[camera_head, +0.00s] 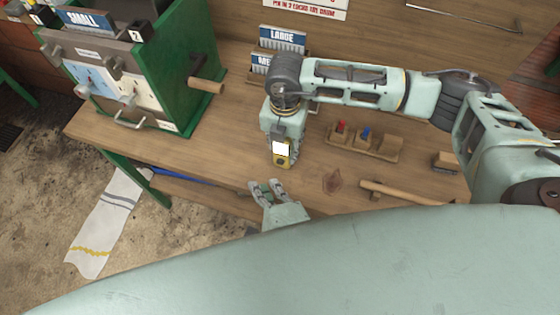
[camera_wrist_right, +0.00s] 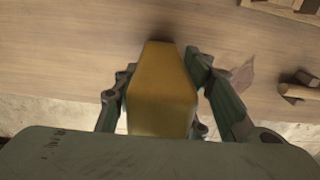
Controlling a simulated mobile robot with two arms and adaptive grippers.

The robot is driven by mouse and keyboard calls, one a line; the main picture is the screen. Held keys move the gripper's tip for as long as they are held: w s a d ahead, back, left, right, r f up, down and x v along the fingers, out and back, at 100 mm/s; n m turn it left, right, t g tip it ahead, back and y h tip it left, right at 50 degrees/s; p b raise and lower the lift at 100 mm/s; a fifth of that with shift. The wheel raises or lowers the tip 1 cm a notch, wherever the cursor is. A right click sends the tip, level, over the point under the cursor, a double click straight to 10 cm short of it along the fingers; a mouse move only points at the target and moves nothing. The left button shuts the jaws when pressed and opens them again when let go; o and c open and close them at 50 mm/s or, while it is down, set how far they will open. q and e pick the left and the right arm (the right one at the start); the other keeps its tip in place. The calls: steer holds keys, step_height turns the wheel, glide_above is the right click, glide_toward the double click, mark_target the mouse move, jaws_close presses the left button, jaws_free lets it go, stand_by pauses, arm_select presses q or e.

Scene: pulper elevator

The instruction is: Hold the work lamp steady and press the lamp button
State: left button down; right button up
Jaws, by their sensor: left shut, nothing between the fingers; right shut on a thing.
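The yellow work lamp (camera_head: 284,161) is held upright over the bench in the head view, with a bright white patch on its upper part. In the right wrist view its plain yellow body (camera_wrist_right: 160,95) fills the space between the fingers. My right gripper (camera_wrist_right: 159,68) is shut on the lamp, a finger on each side. My left gripper (camera_head: 267,186) is shut and empty at the bench's front edge, just below and left of the lamp, apart from it. I cannot make out the lamp button.
A wooden bench (camera_head: 225,150) lies beneath. A green machine (camera_head: 185,60) with a wooden handle stands at the left. A wooden block with coloured pegs (camera_head: 362,143), a mallet (camera_head: 410,194) and a brush (camera_head: 445,162) lie right of the lamp.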

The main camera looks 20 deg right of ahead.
mark_target(281, 162)
stand_by(0.9)
arm_select(q)
steer(key=s+a+f+n+g+h, duration=0.2)
steer(key=s+a+g+h, duration=0.1)
steer(key=shift+s+a+f+n, duration=0.15)
steer(key=shift+s+a+n, duration=0.15)
steer(key=shift+n, duration=0.1)
steer(key=shift+w+d, duration=0.1)
steer(key=shift+w+d, duration=0.8)
steer(key=shift+w, duration=0.4)
steer(key=shift+w+d, duration=0.75)
steer(key=shift+w, duration=0.45)
steer(key=shift+w+d, duration=0.8)
steer(key=shift+w, duration=0.4)
steer(key=shift+w, duration=0.1)
steer(key=shift+w+d, duration=0.25)
